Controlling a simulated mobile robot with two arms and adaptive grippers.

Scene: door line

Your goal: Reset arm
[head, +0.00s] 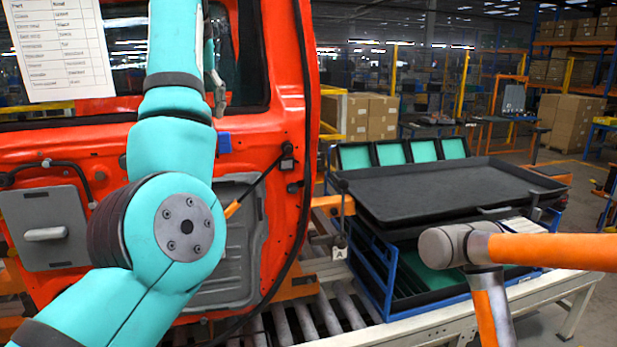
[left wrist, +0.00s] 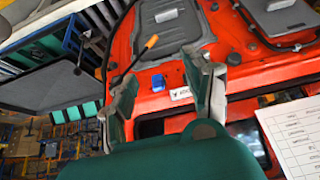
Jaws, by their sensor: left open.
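My teal left arm reaches up in front of a red vehicle door (head: 115,140) in the head view. My left gripper (head: 214,80) is partly hidden behind the arm, near the door's window opening. In the left wrist view the left gripper (left wrist: 163,70) has its two grey fingers spread, with nothing between them that they touch. The red door (left wrist: 225,35) lies beyond the fingers. A small blue block (head: 223,143) on the door also shows between the fingers in the left wrist view (left wrist: 158,82). My right gripper is not in view.
A black rod with an orange end (head: 232,209) crosses the door. A printed sheet (head: 62,45) hangs at upper left. An orange and grey arm-like part (head: 550,250) enters from the right.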

